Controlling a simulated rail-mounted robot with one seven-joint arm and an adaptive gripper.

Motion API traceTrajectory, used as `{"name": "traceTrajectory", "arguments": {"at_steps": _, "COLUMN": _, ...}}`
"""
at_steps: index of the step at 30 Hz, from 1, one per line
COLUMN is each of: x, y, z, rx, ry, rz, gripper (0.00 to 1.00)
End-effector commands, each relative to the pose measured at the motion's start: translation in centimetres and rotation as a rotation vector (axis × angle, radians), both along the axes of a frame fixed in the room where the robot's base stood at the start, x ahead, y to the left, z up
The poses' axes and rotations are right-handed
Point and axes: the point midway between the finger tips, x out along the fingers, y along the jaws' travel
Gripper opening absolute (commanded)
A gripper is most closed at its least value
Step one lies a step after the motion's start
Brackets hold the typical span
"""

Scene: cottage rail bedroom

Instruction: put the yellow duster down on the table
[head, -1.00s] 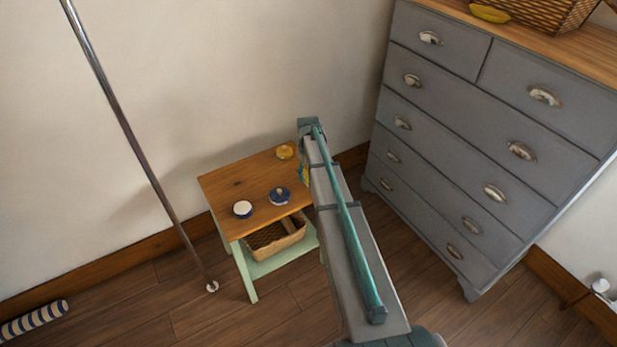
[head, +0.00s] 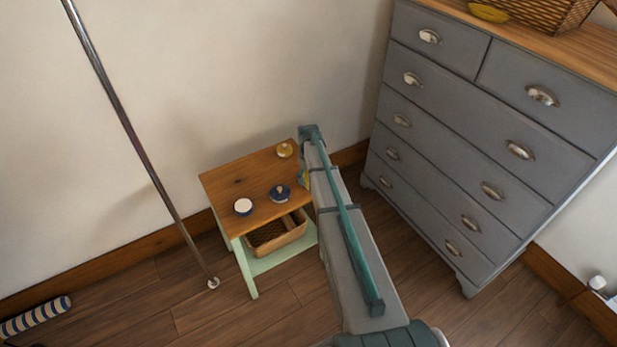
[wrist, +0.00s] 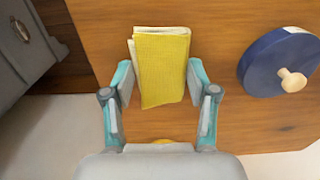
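The yellow duster (wrist: 163,70) is a folded cloth with pale edges showing at its top and left. In the wrist view it sits between the two teal fingers of my gripper (wrist: 160,75), whose tips are set close against its sides. My gripper appears shut on it. The small wooden-topped table (head: 235,181) with pale green legs is under the duster, and its top shows in the wrist view (wrist: 110,30). In the head view my arm hides most of the gripper, and a bit of the duster (head: 304,179) shows at the table's right side. Contact with the tabletop cannot be told.
A blue round lidded pot (head: 280,193), a white-topped pot (head: 243,207) and a yellow pot (head: 285,150) stand on the table. A basket (head: 277,235) is on its lower shelf. A grey chest of drawers (head: 470,140) stands right.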

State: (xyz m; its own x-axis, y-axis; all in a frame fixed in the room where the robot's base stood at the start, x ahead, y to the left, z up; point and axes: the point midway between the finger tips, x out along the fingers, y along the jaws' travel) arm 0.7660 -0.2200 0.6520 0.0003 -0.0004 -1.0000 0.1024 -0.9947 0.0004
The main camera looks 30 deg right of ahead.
Motion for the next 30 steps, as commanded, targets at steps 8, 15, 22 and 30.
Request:
{"name": "traceTrajectory", "arguments": {"at_steps": 8, "x": 0.0, "y": 0.0, "z": 0.0, "rx": 0.0, "ry": 0.0, "rz": 0.0, "gripper": 0.8}}
{"name": "traceTrajectory", "arguments": {"at_steps": 15, "x": 0.0, "y": 0.0, "z": 0.5, "rx": 0.0, "ry": 0.0, "rz": 0.0, "gripper": 0.8}}
{"name": "traceTrajectory", "arguments": {"at_steps": 22, "x": 0.0, "y": 0.0, "z": 2.9, "rx": -0.001, "ry": -0.003, "rz": 0.0, "gripper": 0.8}}
{"name": "traceTrajectory", "arguments": {"at_steps": 30, "x": 0.0, "y": 0.0, "z": 8.1, "rx": -0.001, "ry": -0.003, "rz": 0.0, "gripper": 0.8}}
